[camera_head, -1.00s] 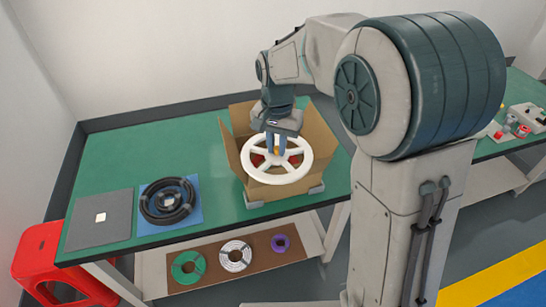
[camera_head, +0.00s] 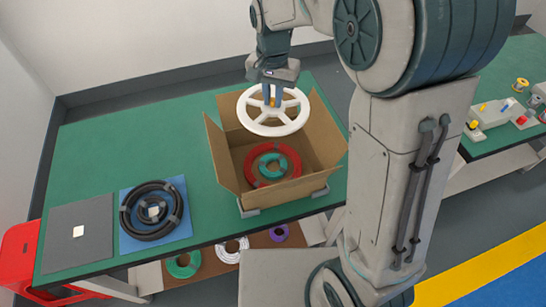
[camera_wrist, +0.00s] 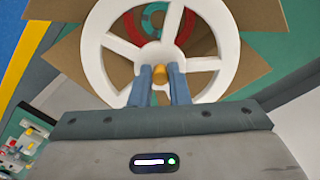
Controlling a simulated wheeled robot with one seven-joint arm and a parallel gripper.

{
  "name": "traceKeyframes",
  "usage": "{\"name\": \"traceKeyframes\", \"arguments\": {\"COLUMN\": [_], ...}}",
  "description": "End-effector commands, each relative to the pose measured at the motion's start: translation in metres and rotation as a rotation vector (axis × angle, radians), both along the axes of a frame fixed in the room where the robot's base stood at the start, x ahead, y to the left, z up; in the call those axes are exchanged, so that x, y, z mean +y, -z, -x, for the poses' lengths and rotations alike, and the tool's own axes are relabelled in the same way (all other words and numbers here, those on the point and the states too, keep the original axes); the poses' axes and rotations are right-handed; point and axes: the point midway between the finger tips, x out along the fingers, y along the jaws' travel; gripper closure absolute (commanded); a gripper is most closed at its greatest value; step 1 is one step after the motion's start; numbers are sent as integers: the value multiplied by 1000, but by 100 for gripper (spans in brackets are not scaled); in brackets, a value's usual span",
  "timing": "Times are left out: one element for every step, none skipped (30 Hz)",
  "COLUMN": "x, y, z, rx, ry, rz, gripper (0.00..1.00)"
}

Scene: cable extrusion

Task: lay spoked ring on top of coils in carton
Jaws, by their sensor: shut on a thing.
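The white spoked ring (camera_head: 250,116) is held by my gripper (camera_head: 272,98) above the far part of the open carton (camera_head: 229,166). My gripper is shut on the ring's hub, and the ring looks roughly level. In the wrist view the blue fingers (camera_wrist: 161,88) close on an orange knob (camera_wrist: 159,73) at the hub of the white ring (camera_wrist: 92,50). Inside the carton lies a red coil (camera_head: 291,159) with a smaller green coil (camera_head: 264,164) within it. Both coils show in the head view, clear of the ring. In the wrist view they are partly hidden behind the ring.
The carton's flaps (camera_head: 220,150) stand open. A black coil (camera_head: 130,222) lies on a blue mat (camera_head: 128,243) to the left, beside a grey mat (camera_head: 62,262). A lower shelf (camera_head: 207,262) holds several coils. The green tabletop (camera_head: 110,150) is clear behind the mats.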

Motion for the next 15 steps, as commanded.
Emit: {"name": "traceKeyframes", "arguments": {"x": [0, 1, 1, 1, 1, 0, 0, 0, 0, 0, 0, -1, -1, -1, -1], "y": [18, 23, 30, 37, 44, 52, 58, 66, 76, 82, 87, 99, 105, 111, 117], "z": [2, 2, 2, 2, 2, 2, 2, 2, 2, 2, 2, 2, 2, 2, 2], "rx": [6, 6, 6, 7, 6, 5, 6, 6, 7, 7, 6, 6, 6, 6, 6], "ry": [-2, -2, -2, -2, -2, -1, -1, 0, 0, 1, 1, 1, 1, 1, 1], "rz": [2, 2, 2, 3, 2, 2, 2, 2, 2, 2, 1, 2, 1, 1, 1], "gripper": [100, 100, 100, 100, 100, 100, 100, 100, 100, 100, 100, 100, 100, 100, 100]}}
